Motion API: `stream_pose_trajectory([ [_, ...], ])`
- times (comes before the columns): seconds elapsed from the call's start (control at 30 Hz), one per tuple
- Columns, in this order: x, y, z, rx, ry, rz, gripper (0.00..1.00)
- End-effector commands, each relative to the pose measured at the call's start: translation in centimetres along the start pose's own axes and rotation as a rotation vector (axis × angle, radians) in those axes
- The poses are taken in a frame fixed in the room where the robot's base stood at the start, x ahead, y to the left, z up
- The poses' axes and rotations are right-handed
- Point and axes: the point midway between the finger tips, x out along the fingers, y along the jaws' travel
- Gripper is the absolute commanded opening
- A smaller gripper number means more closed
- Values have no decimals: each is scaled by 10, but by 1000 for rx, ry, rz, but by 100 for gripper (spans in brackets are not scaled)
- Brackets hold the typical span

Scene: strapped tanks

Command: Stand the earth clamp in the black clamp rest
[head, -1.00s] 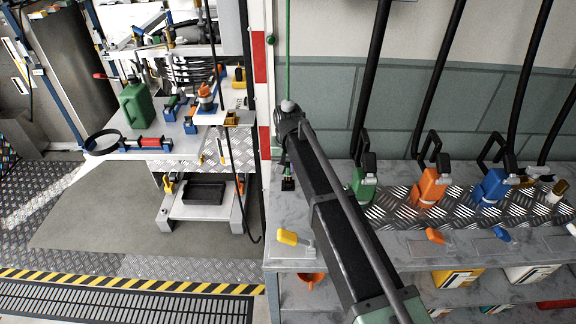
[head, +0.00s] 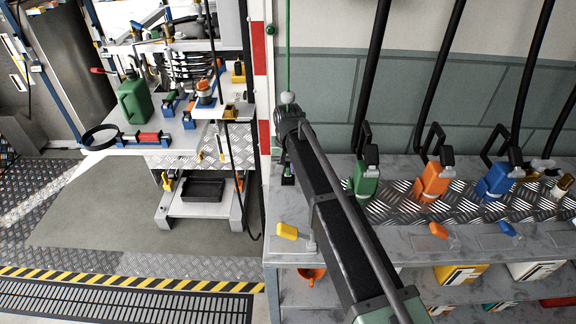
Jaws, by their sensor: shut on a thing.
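My gripper (head: 286,156) hangs below my wrist at the back left corner of the grey bench, mostly hidden behind my own arm. It is shut on the green earth clamp (head: 287,169), of which only a small part shows. A green cable (head: 288,45) runs straight down from above and passes behind my wrist. A small black piece, which looks like the black clamp rest (head: 287,181), shows on the bench directly under the clamp. I cannot tell whether the clamp touches it.
Green (head: 366,182), orange (head: 432,180) and blue (head: 495,182) nozzles stand on the chequer-plate strip to the right, with black hoses rising. A yellow-handled valve (head: 287,231) is at the bench front. A red-and-white post (head: 262,85) stands close on the left.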

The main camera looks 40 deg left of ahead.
Motion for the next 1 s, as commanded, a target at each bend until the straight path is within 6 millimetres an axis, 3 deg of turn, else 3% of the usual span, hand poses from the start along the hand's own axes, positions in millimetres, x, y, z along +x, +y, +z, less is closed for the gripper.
stream_pose_trajectory([
  [0.03, 0, 0, 0, 0, 0, 0, 19],
  [0.2, 0, 0, 0, 0, 0, 0, 44],
  [0.57, -9, 0, 0, 0, 0, 0, 44],
  [1.0, -105, 0, 0, 0, 0, 0, 44],
])
